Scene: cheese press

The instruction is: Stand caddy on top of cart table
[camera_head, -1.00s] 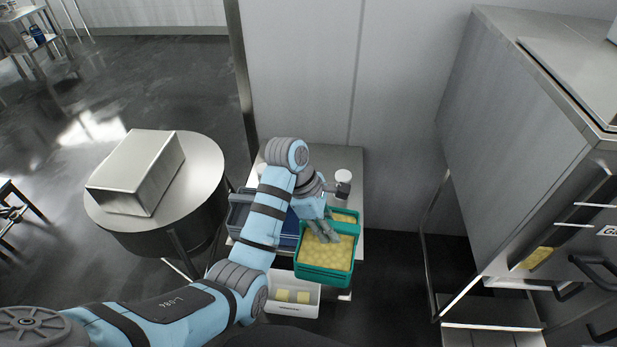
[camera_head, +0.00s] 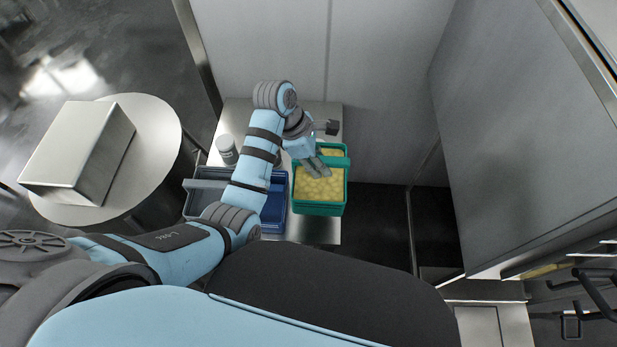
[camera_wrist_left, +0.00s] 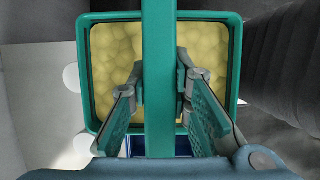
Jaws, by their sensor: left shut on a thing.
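The caddy (camera_head: 318,209) is a green box with a central handle, filled with yellow round pieces. My left gripper (camera_head: 318,166) is shut on its handle. In the left wrist view, the gripper fingers (camera_wrist_left: 160,95) close on either side of the green handle bar, with the caddy (camera_wrist_left: 236,70) below, upright. The cart table (camera_head: 315,232) is a steel top against the wall. The caddy is over the right part of this top, and its right side reaches about the table's right edge. I cannot tell whether it touches the top. My right gripper is out of view.
A blue crate (camera_head: 273,222) stands on the cart table left of the caddy, partly behind my arm, with a grey crate (camera_head: 196,200) beside it. A white-grey jar (camera_head: 227,150) is at the back left. A round table (camera_head: 160,130) holds a steel box (camera_head: 80,150).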

